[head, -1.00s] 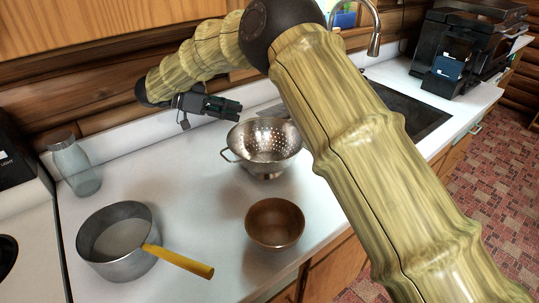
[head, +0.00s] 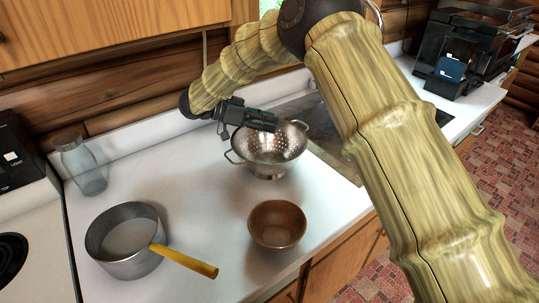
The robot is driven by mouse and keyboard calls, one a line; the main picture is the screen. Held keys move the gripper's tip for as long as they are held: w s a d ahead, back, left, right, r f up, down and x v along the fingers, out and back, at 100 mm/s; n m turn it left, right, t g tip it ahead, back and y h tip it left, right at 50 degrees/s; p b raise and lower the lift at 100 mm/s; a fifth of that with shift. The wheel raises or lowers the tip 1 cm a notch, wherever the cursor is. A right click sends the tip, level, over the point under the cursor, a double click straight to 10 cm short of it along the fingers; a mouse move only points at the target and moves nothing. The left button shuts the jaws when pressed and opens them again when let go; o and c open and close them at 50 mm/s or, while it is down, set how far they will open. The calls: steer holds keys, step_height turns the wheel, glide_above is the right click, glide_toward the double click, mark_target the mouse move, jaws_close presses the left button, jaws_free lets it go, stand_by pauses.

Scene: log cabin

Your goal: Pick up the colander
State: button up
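The colander (head: 270,158) is a shiny metal bowl with holes and loop handles. It stands upright on the white counter in the head view, at the middle of the picture. My gripper (head: 262,122) is dark and hangs over the colander's back left rim, reaching in from the left. It covers part of the far rim. Its fingers are small and seen from the side, so I cannot tell how far they are apart or whether they touch the rim.
A brown bowl (head: 277,225) stands in front of the colander. A grey saucepan (head: 124,262) with a yellow handle is at front left. A glass jar (head: 80,166) stands at the back left. The sink is behind my arm on the right. Counter left of the colander is clear.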

steer(key=shift+d+f, duration=0.15)
jaws_close()
stand_by(0.4)
